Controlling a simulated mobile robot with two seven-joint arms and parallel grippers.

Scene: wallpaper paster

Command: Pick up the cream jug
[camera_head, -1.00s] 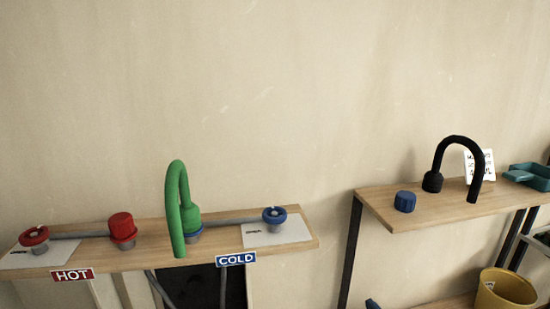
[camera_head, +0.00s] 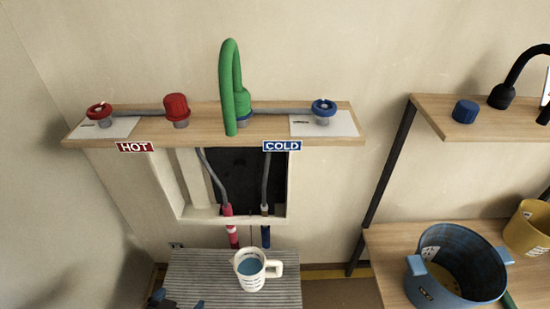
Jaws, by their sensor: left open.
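The cream jug (camera_head: 248,282) stands upright on a grey ribbed surface (camera_head: 203,266), low in the middle of the head view. It has a handle on its right side, dark markings on its wall and blue inside. My left gripper (camera_head: 164,302) shows only in part at the bottom edge, to the left of the jug. It is open and apart from the jug. My right gripper is out of view.
A wooden shelf (camera_head: 205,137) with a green tap (camera_head: 228,90) and red and blue valves is on the wall above the jug. A blue bucket (camera_head: 455,292) and a yellow bucket (camera_head: 530,232) stand on the lower shelf at right (camera_head: 385,245).

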